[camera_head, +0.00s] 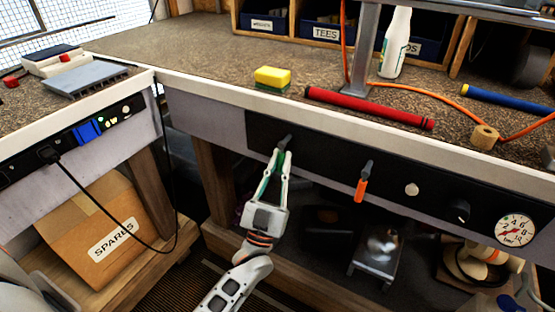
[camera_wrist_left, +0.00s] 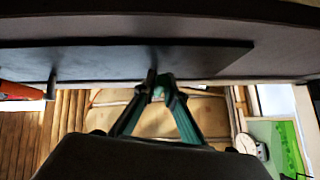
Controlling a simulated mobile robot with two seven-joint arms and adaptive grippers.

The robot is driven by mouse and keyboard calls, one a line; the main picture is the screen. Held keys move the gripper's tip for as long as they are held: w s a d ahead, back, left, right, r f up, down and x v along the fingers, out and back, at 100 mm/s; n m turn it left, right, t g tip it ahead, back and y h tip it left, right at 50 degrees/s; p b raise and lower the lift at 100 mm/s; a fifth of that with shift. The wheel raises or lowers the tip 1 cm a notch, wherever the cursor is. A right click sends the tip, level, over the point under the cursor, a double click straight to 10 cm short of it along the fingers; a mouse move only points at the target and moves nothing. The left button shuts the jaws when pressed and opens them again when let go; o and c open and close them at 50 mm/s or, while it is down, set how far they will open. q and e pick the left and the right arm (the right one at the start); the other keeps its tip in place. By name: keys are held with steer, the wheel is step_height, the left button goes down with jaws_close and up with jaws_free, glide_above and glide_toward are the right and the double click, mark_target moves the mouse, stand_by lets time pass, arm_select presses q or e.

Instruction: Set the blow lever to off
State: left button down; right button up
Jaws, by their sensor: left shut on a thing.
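A black control panel (camera_head: 330,162) runs along the front of the bench. A dark grey lever (camera_head: 284,141) sticks out at its left part, and my left gripper (camera_head: 283,155) is shut on it from below. In the left wrist view, the fingertips (camera_wrist_left: 161,92) close around the lever (camera_wrist_left: 151,80) under the panel. A second lever with an orange handle (camera_head: 361,190) hangs down to the right; its orange end (camera_wrist_left: 18,91) shows at the wrist view's left edge. No label tells which lever is the blow lever. The fingers hide most of the gripped lever. My right gripper is out of view.
A white knob (camera_head: 411,189), a black knob (camera_head: 459,211) and a round gauge (camera_head: 514,230) sit further right on the panel. A yellow sponge (camera_head: 272,78) and a red tube (camera_head: 368,107) lie on the bench above. A SPARES box (camera_head: 110,225) stands at lower left.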

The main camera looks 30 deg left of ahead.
arm_select(q)
steer(key=shift+d+n+y, duration=0.15)
steer(key=shift+n+y, duration=0.55)
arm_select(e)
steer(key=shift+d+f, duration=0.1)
arm_select(q)
steer(key=shift+n, duration=0.4)
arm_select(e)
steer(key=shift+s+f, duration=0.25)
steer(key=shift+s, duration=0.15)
arm_select(q)
steer(key=c, duration=2.1)
jaws_free()
steer(key=shift+d, duration=0.1)
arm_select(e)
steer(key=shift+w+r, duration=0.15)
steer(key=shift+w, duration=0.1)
arm_select(q)
steer(key=shift+v, duration=3.75)
steer(key=shift+s+r, duration=0.1)
steer(key=shift+r, duration=0.05)
